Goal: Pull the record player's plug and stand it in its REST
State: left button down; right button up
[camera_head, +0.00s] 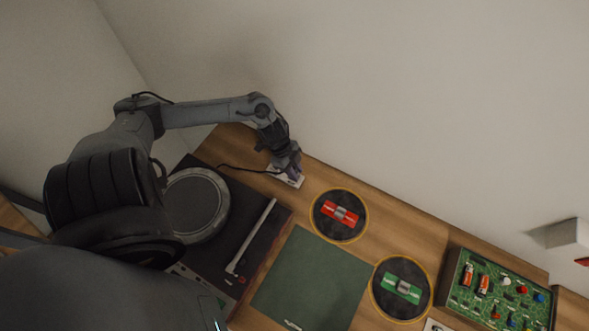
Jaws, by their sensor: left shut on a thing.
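The record player (250,215) is a dark deck with a round grey platter and a pale tonearm, partly hidden by my left arm. A black cord (236,167) runs from behind it to a small white block (292,181) at the back edge of the wooden top. My left gripper (291,172) is over this white block, shut on the plug, which is mostly hidden by the fingers. I cannot tell whether the plug is in a socket or standing in its rest. My right gripper does not show.
A dark green mat (312,282) lies right of the record player. Two round dark pads hold a red piece (340,214) and a green piece (401,288). A green board (500,291) with batteries and coloured knobs is at the right. The wall rises close behind my left gripper.

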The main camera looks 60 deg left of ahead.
pick_arm(q)
jog(key=shift+f, duration=0.25)
dwell(0.6)
jog(key=c, duration=0.8)
grip_release()
jog(key=shift+c, duration=0.2)
jog(key=shift+a+r, duration=0.15)
jog(key=shift+r, duration=0.15)
jog(key=w+d+p+v, duration=0.1)
jog(key=p+v, duration=0.8)
jog(key=v, duration=0.5)
jog(key=shift+d+r, duration=0.15)
jog(key=shift+r, duration=0.6)
jog(key=shift+s+f, duration=0.1)
jog(key=shift+s, duration=0.1)
